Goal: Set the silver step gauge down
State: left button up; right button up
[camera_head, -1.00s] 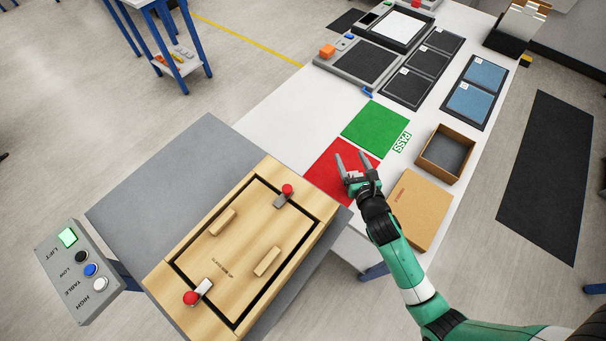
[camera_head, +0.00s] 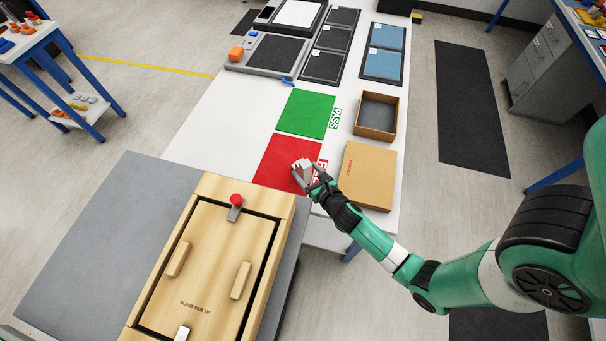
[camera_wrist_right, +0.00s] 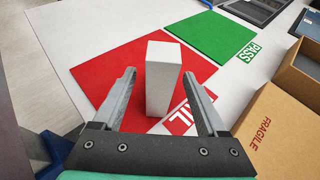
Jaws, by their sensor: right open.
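The silver step gauge shows as a plain pale grey-white block (camera_wrist_right: 163,78), standing upright on the red mat (camera_wrist_right: 105,75) in the right wrist view. In the head view the pale block (camera_head: 302,168) shows at the red mat's right side, partly covered by my right gripper (camera_head: 309,175). In the wrist view my right gripper (camera_wrist_right: 161,92) is open, with one finger on each side of the block. A gap shows on the left; the right finger is closer, and contact there is unclear. The block's lower right part overlaps the FAIL label. My left gripper is not in view.
The green PASS mat (camera_head: 306,113) lies beyond the red one. A closed cardboard box (camera_head: 368,176) marked FRAGILE and an open box (camera_head: 378,113) are to the right. A wooden fixture (camera_head: 212,262) is at the front left. White table surface left of the mats is clear.

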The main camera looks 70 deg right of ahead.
jog(key=shift+w+d, duration=0.1)
jog(key=b+x, duration=0.2)
jog(key=x, duration=0.3)
jog(key=shift+w+d+f, duration=0.2)
jog(key=shift+c, duration=0.3)
grip_shut()
